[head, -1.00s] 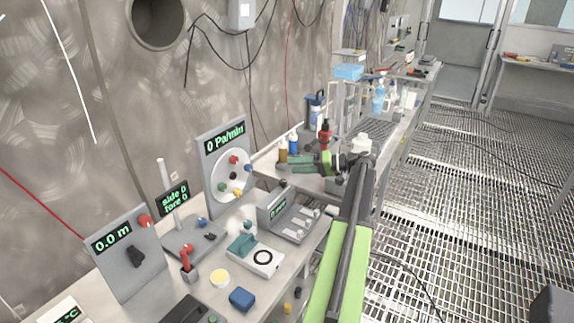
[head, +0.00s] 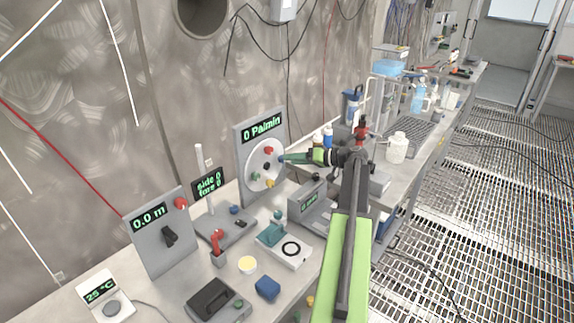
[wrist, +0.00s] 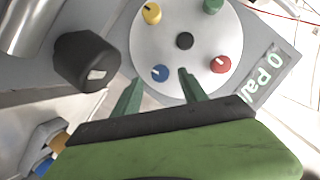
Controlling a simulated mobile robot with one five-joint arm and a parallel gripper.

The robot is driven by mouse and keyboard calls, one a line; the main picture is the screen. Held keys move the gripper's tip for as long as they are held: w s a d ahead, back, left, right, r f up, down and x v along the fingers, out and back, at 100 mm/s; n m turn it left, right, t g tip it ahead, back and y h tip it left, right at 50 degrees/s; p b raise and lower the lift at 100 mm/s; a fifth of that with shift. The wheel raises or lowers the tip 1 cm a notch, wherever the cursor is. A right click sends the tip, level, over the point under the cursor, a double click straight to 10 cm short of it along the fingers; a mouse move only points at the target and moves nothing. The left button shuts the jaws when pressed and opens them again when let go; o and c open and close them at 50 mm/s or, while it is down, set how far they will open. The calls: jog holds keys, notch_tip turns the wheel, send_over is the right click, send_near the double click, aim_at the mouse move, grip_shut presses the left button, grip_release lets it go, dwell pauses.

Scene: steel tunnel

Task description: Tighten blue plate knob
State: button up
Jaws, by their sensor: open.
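The blue knob (wrist: 160,73) sits on a round white plate (wrist: 185,15) with red (wrist: 220,64), yellow (wrist: 151,13), green (wrist: 213,5) and black (wrist: 184,41) knobs. My gripper (wrist: 159,82) is open, with its green fingertips on either side of the blue knob in the wrist view. I cannot tell whether they touch it or stop just short. In the head view, the gripper (head: 286,158) reaches the right side of the plate (head: 256,178), under the "0 Pa/min" display (head: 262,131), and largely hides the blue knob.
A large black knob (wrist: 87,60) stands left of the fingers in the wrist view. Bottles stand behind my arm.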

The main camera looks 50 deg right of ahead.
jog(key=x, duration=0.3)
jog(key=shift+w, duration=0.1)
grip_shut()
jog(key=shift+b, duration=0.4)
